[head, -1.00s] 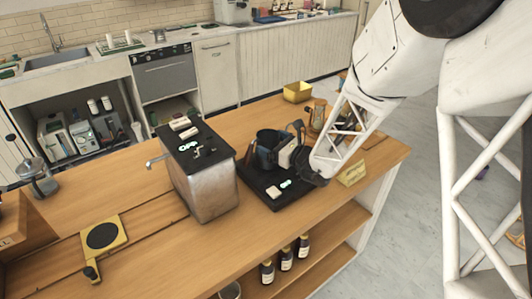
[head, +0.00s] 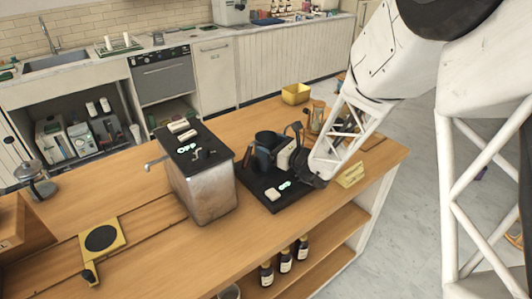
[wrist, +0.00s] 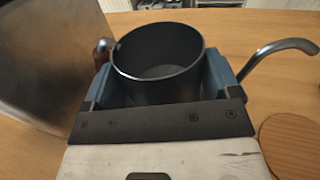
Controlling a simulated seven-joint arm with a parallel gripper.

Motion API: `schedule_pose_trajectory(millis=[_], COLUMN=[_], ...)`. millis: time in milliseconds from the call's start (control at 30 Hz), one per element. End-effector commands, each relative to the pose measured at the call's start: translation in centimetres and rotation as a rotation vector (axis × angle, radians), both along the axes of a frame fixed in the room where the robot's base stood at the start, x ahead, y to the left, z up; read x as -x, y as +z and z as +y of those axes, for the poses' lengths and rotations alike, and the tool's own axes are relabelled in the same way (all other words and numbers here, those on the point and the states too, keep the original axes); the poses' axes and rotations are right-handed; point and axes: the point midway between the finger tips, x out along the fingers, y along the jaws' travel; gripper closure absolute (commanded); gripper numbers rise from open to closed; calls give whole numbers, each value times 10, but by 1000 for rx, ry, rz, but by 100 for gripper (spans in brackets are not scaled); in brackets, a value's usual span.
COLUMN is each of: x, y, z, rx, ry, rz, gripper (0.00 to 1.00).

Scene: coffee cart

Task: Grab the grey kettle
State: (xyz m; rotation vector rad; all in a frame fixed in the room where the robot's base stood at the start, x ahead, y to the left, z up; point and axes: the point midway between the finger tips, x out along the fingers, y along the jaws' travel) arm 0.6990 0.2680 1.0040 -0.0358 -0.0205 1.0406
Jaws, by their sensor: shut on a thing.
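The grey kettle (head: 264,142) is a dark, open-topped vessel at the black base (head: 256,192) in the middle of the counter. In the wrist view, the kettle (wrist: 158,62) looks upright and its inside looks empty. A curved metal piece sticks out to its right. My gripper (wrist: 162,72) has its blue fingers on either side of the kettle's body and is shut on it. In the head view, my gripper (head: 282,152) comes in from the right and hides part of the kettle. I cannot tell whether the kettle's bottom touches the base.
A metal box with a tap (head: 202,185) stands close on the left. A yellow container (head: 296,94) and a jar (head: 318,112) stand behind. A yellow sign (head: 350,174) is close on the right. A yellow-and-black scale (head: 102,240) lies at the left, with free counter around it.

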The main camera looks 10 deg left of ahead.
Motion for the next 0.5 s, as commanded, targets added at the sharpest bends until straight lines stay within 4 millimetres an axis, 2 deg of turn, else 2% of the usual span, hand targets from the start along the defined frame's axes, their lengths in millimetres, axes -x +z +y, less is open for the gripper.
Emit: schedule_pose_trajectory(millis=[267,500], x=[0,0], y=[4,21], z=[0,0], rx=[0,-1], ry=[0,0], rz=[-1,-4], gripper=[62,62])
